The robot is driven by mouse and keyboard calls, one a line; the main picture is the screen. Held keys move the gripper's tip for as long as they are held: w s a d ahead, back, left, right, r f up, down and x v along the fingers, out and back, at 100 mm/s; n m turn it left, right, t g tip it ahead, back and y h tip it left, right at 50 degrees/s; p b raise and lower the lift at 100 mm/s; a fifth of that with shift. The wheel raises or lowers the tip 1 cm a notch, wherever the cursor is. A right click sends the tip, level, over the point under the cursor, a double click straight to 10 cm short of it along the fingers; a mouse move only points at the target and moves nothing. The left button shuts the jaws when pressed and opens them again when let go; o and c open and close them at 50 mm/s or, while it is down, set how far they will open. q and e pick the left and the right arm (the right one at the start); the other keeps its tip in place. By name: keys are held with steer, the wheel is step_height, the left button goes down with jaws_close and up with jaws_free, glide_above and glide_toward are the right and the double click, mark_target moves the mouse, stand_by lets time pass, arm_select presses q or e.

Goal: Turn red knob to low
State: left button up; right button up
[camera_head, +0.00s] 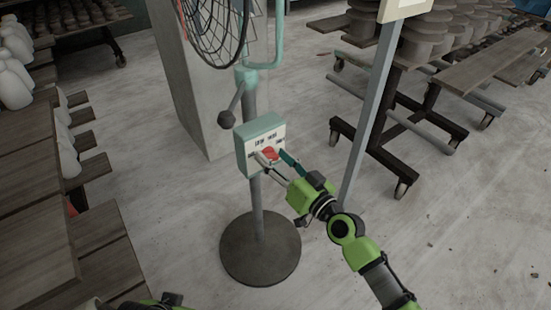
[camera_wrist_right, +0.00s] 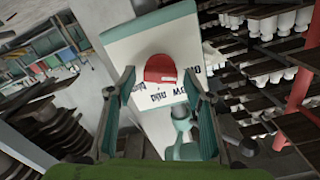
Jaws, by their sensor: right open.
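The red knob (camera_head: 267,154) is on the front of a pale control box (camera_head: 259,128) on the fan's stand. In the right wrist view the knob (camera_wrist_right: 160,69) sits on the white panel (camera_wrist_right: 122,54), with dark lettering around and below it, seen tilted and partly hidden. My right gripper (camera_head: 275,160) is at the panel, and in the wrist view its two fingers (camera_wrist_right: 163,90) stand apart on either side of the knob. I cannot tell if they touch it. Part of my left arm (camera_head: 155,302) shows at the bottom edge; its gripper is out of view.
The fan's wire cage (camera_head: 217,30) is above the box, and its round base (camera_head: 260,250) stands on the floor. Wheeled racks of pottery (camera_head: 430,30) stand at the right. Wooden shelving (camera_head: 40,200) is at the left.

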arm_select(q)
steer(key=shift+s+f, duration=0.15)
steer(key=shift+s, duration=0.1)
arm_select(e)
steer(key=c, duration=1.1)
steer(key=m, duration=0.5)
steer(key=shift+w+d+f, duration=0.1)
steer(key=shift+m, duration=1.1)
arm_select(q)
steer(key=shift+w+f, duration=0.2)
steer(key=shift+f, duration=0.25)
arm_select(e)
steer(key=shift+f+m, duration=0.1)
steer(key=shift+m, duration=0.5)
arm_select(q)
steer(key=shift+f, duration=0.1)
arm_select(e)
steer(key=shift+m, duration=0.3)
steer(key=o, duration=1.1)
steer(key=shift+d, duration=0.1)
